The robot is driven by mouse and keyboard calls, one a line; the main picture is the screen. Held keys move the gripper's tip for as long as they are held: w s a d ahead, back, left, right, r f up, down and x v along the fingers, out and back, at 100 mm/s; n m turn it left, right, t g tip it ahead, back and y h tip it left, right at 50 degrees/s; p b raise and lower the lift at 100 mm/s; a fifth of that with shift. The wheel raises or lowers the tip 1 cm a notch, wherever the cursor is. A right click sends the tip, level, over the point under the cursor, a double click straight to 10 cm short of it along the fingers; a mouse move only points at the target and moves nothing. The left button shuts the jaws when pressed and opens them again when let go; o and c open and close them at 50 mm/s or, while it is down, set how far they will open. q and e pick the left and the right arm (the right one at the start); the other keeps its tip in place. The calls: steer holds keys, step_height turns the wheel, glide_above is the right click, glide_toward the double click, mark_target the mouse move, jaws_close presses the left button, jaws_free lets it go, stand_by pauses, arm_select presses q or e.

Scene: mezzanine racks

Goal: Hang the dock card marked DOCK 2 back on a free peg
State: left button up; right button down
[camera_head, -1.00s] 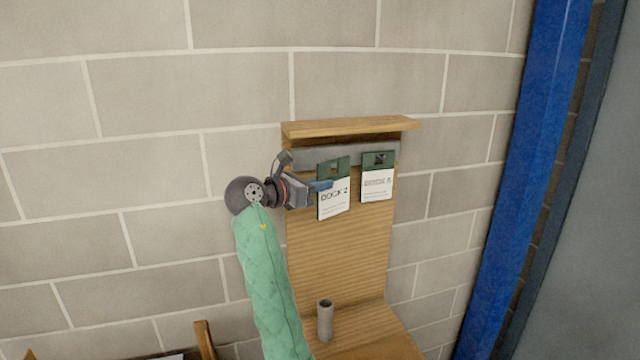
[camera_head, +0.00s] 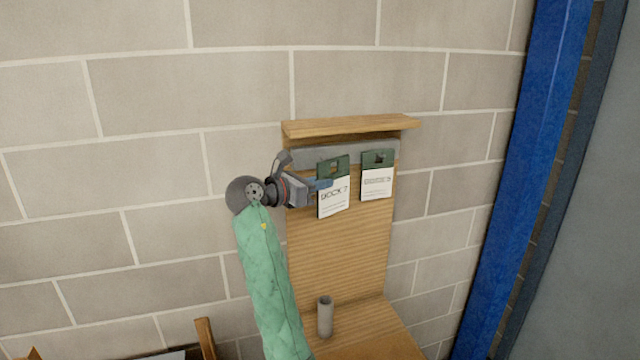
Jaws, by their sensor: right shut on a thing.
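The DOCK 2 card (camera_head: 334,198) is white with a dark green top band that has a hole in it. My right gripper (camera_head: 322,185), on the green-sleeved arm, is shut on the card's left edge. The card is upright in front of the grey rail (camera_head: 310,156) of the wooden board. I cannot tell whether a peg passes through its hole. A second card (camera_head: 377,182), also white with a green top, hangs on the rail to its right; its print is too small to read surely. My left gripper is not in view.
The wooden board (camera_head: 335,255) stands against a block wall, with a small roof ledge (camera_head: 350,126) above the rail. A grey tube (camera_head: 325,317) stands on the lower shelf. A blue post (camera_head: 520,170) rises at the right.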

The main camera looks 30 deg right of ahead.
steer(key=shift+w+d+p, duration=0.15)
steer(key=shift+w+p, duration=0.15)
steer(key=shift+w, duration=0.3)
steer(key=shift+w+d+p, duration=0.15)
steer(key=shift+w+p, duration=0.15)
steer(key=shift+w, duration=0.3)
steer(key=shift+p, duration=0.7)
stand_by(0.4)
steer(key=shift+w, duration=0.1)
stand_by(0.4)
steer(key=shift+w+d+f+p, duration=0.1)
steer(key=shift+w+d+p, duration=0.15)
steer(key=shift+w+p, duration=0.5)
steer(key=shift+w+d+p, duration=0.2)
steer(key=shift+w+p, duration=0.25)
steer(key=shift+w, duration=0.5)
stand_by(0.4)
steer(key=shift+w+d+f+p, duration=0.1)
steer(key=shift+w+f+p, duration=0.1)
steer(key=shift+w+p, duration=0.3)
stand_by(0.6)
steer(key=shift+p, duration=0.65)
steer(key=shift+f+p, duration=0.35)
steer(key=shift+f, duration=0.15)
stand_by(0.9)
